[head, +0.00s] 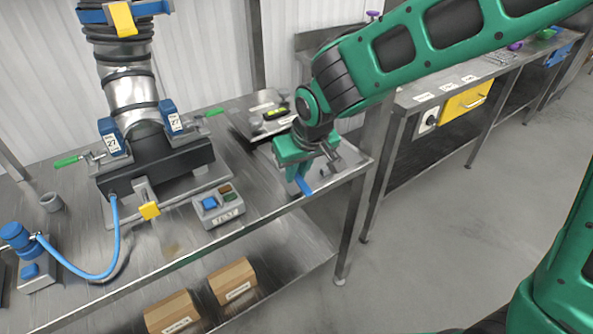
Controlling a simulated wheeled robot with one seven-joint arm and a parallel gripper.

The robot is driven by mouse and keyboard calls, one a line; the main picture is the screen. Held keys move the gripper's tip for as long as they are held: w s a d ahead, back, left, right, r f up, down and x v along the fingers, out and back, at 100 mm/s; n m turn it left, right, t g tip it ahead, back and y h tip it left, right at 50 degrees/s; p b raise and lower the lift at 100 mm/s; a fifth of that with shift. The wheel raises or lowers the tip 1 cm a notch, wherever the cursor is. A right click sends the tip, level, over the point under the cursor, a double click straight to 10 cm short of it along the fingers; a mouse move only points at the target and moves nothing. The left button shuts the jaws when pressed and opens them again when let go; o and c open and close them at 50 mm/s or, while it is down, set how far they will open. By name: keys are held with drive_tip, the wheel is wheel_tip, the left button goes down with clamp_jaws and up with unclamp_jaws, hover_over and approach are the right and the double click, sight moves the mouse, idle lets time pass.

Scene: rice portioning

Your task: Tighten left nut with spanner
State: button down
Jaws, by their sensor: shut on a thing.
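My gripper (303,174) points down over the right end of the metal bench, shut on a tool with a blue handle (304,187), which looks like the spanner. Its head is mostly hidden by my green gripper. To the left stands a pipe assembly (128,90) on a dark base block. Two blue blocks marked 27 flank the pipe, a left one (111,136) and a right one (171,117). A green-handled rod (67,162) sticks out by the left block, another (214,112) by the right. The nuts are too small to make out. The gripper is well apart from the pipe.
A grey box (218,207) marked TEST with coloured buttons sits at the bench's front edge. A blue pump-like device (15,237) with a blue hose (117,235) stands left, near a grey cup (51,202). A tray (250,119) lies behind my gripper. Cardboard boxes (232,281) are on the lower shelf.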

drive_tip(key=shift+a, duration=0.1)
drive_tip(key=shift+s+a+m+h, duration=0.3)
drive_tip(key=shift+a+m, duration=0.45)
drive_tip(key=shift+m, duration=0.15)
drive_tip(key=shift+a, duration=0.1)
drive_tip(key=shift+s+a+m, duration=0.15)
drive_tip(key=shift+a+m, duration=0.4)
drive_tip(key=shift+m, duration=0.05)
drive_tip(key=shift+a+h, duration=0.1)
drive_tip(key=shift+h, duration=0.2)
drive_tip(key=shift+m, duration=0.3)
